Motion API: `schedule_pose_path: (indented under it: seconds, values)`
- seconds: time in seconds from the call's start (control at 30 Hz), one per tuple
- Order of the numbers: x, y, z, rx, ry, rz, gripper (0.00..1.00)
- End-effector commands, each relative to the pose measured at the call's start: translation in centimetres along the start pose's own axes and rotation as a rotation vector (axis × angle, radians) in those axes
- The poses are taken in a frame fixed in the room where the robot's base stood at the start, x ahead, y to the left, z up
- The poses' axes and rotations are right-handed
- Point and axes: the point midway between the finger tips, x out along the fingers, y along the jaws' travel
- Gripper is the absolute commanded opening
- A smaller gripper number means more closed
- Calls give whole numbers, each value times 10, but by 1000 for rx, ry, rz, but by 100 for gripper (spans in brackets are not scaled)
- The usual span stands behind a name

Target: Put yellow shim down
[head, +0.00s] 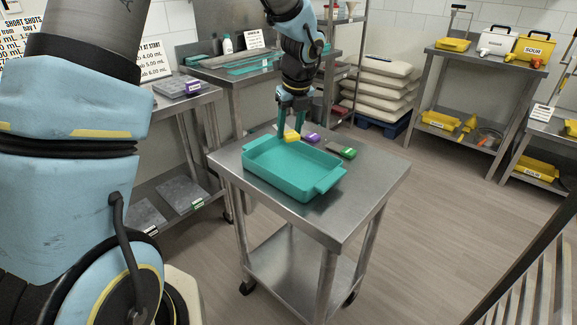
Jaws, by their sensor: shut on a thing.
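My gripper (292,112) hangs over the back edge of the teal tray, its fingers pointing down. It is shut on the yellow shim (292,136), a small block held at the fingertips. I cannot tell whether the shim touches anything below it. A purple shim (312,139) lies on the steel cart just right of the gripper. A green-marked dark shim (345,152) lies farther right on the cart. The teal tray (330,181) with end handles stands on the cart (373,175) in front of the gripper and looks empty.
The cart's right side and right front corner are bare. A steel bench (205,98) with moulds stands to the left, and another table (262,72) with a teal tray is behind. Stacked sacks (385,85) and a rack with yellow bins (440,120) stand at the back right.

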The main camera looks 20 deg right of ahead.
Motion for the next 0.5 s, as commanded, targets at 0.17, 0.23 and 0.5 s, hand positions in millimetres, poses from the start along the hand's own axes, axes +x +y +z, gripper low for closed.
schedule_pose_path:
  seconds: [0.17, 0.23, 0.5]
  values:
    - [27, -2, -10, 24, 5, -1, 0]
    - [39, -2, -13, 24, 4, -1, 0]
    - [64, -2, -19, 19, 3, -2, 0]
